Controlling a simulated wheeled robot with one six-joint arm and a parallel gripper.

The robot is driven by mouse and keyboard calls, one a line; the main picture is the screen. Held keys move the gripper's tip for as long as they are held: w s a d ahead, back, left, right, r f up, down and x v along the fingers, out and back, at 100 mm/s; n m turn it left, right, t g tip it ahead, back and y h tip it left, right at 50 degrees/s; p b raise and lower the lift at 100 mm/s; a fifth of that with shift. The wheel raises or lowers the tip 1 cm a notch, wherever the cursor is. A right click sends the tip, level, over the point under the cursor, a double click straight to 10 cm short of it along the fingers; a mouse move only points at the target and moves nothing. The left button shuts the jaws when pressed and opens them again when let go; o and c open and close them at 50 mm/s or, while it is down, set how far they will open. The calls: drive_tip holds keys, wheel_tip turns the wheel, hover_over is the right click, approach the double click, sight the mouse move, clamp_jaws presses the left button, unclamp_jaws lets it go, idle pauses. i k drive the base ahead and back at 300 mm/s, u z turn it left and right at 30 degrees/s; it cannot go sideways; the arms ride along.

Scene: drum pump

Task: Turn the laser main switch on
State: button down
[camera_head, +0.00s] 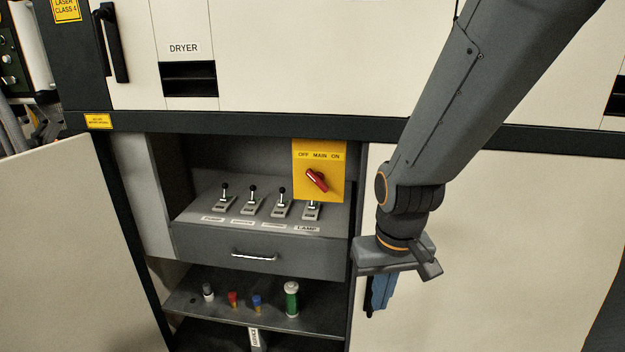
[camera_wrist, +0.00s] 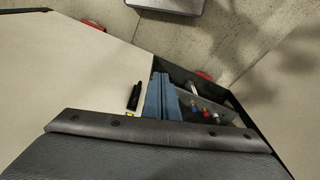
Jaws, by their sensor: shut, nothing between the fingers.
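The main switch is a red rotary knob (camera_head: 317,180) on a yellow plate (camera_head: 331,156) marked OFF, MAIN, ON, at the upper right of the open cabinet bay in the head view. The knob sits tilted, its pale-marked end toward the upper left, on the OFF side. My gripper (camera_head: 378,296) hangs fingers down, to the right of and below the switch, in front of the pale panel. Its blue fingers also show in the wrist view (camera_wrist: 160,97), shut and empty. The gripper is apart from the knob. The switch cannot be made out in the wrist view.
Several toggle levers (camera_head: 252,200) stand on a ledge left of and below the switch. Under it are a drawer handle (camera_head: 254,256) and a shelf (camera_head: 230,318) with small bottles, including a green one (camera_head: 291,299). An open door (camera_head: 60,240) stands at left.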

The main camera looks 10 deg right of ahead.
sight(318, 178)
drive_tip(key=z, duration=1.75)
drive_tip(key=k, duration=1.15)
drive_tip(key=u, duration=1.8)
drive_tip(key=i, duration=0.5)
drive_tip(key=z, duration=0.05)
